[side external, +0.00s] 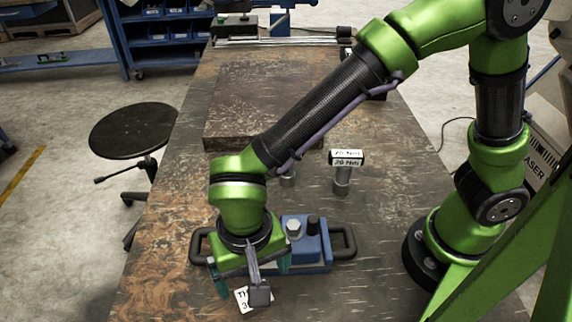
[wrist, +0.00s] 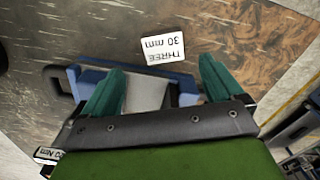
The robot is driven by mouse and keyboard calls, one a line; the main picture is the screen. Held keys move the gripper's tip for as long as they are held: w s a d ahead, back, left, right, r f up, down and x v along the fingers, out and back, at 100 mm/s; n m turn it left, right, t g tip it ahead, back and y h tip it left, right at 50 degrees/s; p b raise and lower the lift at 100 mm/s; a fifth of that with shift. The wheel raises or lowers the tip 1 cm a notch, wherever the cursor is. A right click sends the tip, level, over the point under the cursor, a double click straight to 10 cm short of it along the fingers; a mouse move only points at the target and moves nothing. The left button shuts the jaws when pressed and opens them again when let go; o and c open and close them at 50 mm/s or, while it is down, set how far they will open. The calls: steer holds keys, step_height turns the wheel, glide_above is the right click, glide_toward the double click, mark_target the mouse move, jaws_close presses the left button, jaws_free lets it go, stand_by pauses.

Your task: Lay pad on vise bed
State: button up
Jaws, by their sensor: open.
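My gripper (side external: 252,274) is open, pointing down over the left part of a blue body (side external: 314,252) with black side handles. Its two teal fingers also show in the wrist view (wrist: 162,64), spread apart with nothing visibly clamped. A light grey flat surface (wrist: 146,92) shows between the fingers beside the blue body (wrist: 91,76); I cannot tell whether it is the pad or the vise bed. In the side view the card (side external: 242,299) is partly hidden by my gripper.
A grey post with a black-and-white labelled head (side external: 345,160) stands behind the blue body. A wide brown block (side external: 265,105) lies farther back on the worn table (side external: 160,275). A black stool (side external: 131,130) stands left of the table. The table's front left is clear.

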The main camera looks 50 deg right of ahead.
mark_target(241, 294)
steer(key=f, duration=0.8)
steer(key=shift+w+a+f, duration=0.1)
steer(key=shift+w+a, duration=0.05)
steer(key=shift+a, duration=0.05)
jaws_close()
stand_by(0.4)
